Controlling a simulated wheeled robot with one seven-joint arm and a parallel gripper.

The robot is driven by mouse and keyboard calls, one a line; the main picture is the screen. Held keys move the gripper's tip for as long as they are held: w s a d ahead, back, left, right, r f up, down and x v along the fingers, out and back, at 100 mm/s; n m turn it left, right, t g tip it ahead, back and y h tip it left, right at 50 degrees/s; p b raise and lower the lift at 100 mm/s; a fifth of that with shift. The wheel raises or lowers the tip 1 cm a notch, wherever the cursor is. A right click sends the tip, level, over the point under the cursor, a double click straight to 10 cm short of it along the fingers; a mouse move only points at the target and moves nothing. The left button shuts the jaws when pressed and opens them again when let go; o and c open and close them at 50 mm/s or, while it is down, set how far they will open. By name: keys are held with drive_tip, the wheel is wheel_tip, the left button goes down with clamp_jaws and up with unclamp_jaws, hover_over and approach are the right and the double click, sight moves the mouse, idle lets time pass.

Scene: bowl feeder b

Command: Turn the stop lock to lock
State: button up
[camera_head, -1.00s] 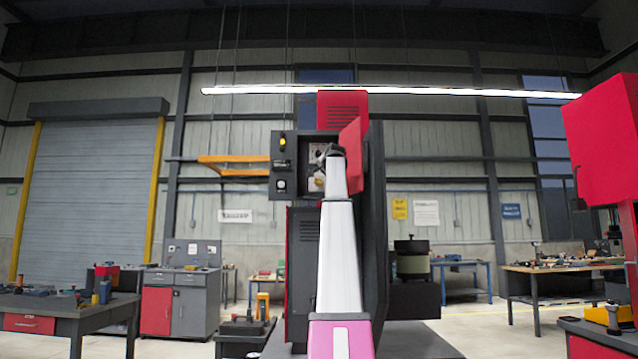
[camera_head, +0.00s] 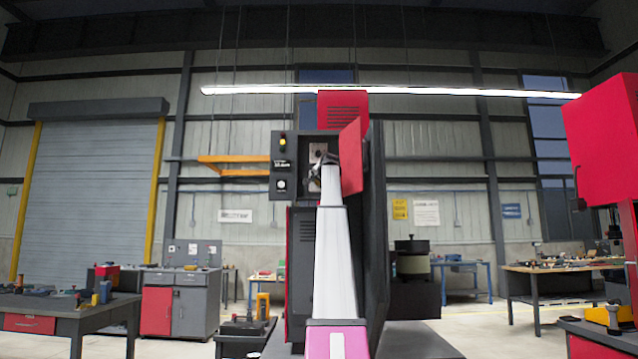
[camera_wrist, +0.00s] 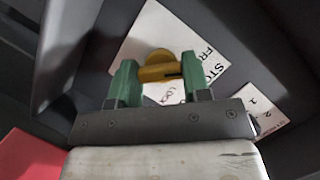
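The stop lock is a yellow knob (camera_wrist: 158,68) on a pale label plate (camera_wrist: 150,32) in the wrist view. The plate reads "STOP", "LOCK" and part of "FR". My gripper (camera_wrist: 160,75) has its green fingers on either side of the knob, and the yellow bar spans the gap between them. The fingers look closed against its ends. In the head view, my gripper (camera_head: 320,158) is inside the open cabinet recess beside the red door. My arm hides the knob there.
The open red door (camera_head: 351,157) stands close to the right of my wrist. A dark control panel (camera_head: 283,165) with a yellow lamp is on the left. A numbered label (camera_wrist: 258,108) shows at right in the wrist view. Benches stand well away.

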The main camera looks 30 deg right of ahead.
drive_tip(key=shift+m, duration=0.3)
drive_tip(key=m+t+y, duration=0.1)
drive_tip(key=m+t, duration=0.1)
drive_tip(key=m, duration=0.1)
drive_tip(key=shift+f, duration=0.15)
drive_tip(key=m+t, duration=0.1)
drive_tip(key=m, duration=0.2)
drive_tip(key=shift+s+m+t, duration=0.1)
drive_tip(key=shift+m+t, duration=0.2)
drive_tip(key=shift+m, duration=0.1)
drive_tip(key=m+t+h, duration=0.1)
drive_tip(key=m, duration=0.3)
drive_tip(key=shift+f+m, duration=0.15)
drive_tip(key=shift+m, duration=0.15)
drive_tip(key=m, duration=0.2)
drive_tip(key=m+t+h, duration=0.1)
drive_tip(key=m, duration=0.1)
drive_tip(key=shift+m+h, duration=0.3)
drive_tip(key=shift+m, duration=0.1)
drive_tip(key=shift+m+t, duration=0.3)
drive_tip(key=o, duration=0.9)
drive_tip(key=shift+o, duration=0.2)
